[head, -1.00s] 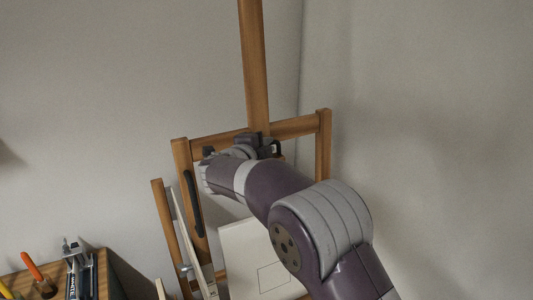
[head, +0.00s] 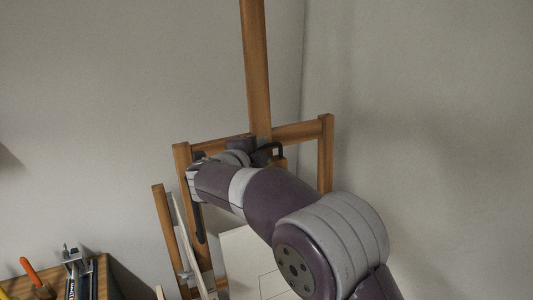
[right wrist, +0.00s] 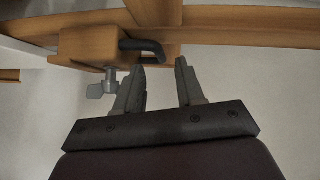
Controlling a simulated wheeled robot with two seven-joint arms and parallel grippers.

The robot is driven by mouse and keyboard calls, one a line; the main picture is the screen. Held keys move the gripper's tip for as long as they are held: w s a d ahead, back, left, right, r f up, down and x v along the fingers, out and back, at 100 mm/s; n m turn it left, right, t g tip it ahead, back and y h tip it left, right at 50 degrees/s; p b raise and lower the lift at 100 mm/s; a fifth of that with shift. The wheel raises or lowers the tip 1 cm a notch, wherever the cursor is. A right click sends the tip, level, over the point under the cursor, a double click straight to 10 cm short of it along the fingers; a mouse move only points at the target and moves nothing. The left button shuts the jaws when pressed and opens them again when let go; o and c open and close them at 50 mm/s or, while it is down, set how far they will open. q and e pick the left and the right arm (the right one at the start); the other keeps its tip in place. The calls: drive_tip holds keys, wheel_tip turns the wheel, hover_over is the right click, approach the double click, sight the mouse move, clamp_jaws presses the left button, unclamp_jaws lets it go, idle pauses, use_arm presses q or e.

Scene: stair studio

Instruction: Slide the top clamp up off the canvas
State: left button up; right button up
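The wooden easel's top clamp (right wrist: 88,45) shows in the right wrist view as a block with a black bent handle (right wrist: 143,46) and a grey thumbscrew (right wrist: 101,86). My right gripper (right wrist: 160,68) is open, its two fingers apart and empty. The handle's tip lies just ahead of the gap between them; I cannot tell whether they touch. In the head view the black handle (head: 276,148) shows beside my gripper, while my wrist hides most of the clamp. The canvas (head: 248,256), white with thin drawn lines, is partly hidden behind my right arm. My left gripper is out of view.
The easel's tall mast (head: 256,70) rises above the frame's crossbar (head: 300,130). A wooden-topped table (head: 110,283) at lower left holds an orange-handled tool (head: 31,272) and a metal clamp-like item (head: 76,258). Plain walls stand close behind; the space right of the easel is clear.

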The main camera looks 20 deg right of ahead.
drive_tip(key=b+v, duration=0.2)
drive_tip(key=v, duration=0.7)
drive_tip(key=shift+b, duration=0.3)
wheel_tip(320, 180, down, 18)
drive_tip(key=a+n+y+b, duration=0.1)
drive_tip(key=n+y+b, duration=0.2)
drive_tip(key=n+y, duration=1.1)
drive_tip(key=s+d+f+n+g+h, duration=0.2)
drive_tip(key=s+f+n+g, duration=0.3)
drive_tip(key=s+f, duration=0.3)
drive_tip(key=s+d+f+n+g+h+b, duration=0.1)
drive_tip(key=s+d+f+n+g, duration=0.3)
drive_tip(key=s+f, duration=0.4)
drive_tip(key=s+g, duration=0.1)
drive_tip(key=s, duration=0.6)
drive_tip(key=shift+d+f+n+h, duration=0.2)
drive_tip(key=shift+n+h, duration=0.2)
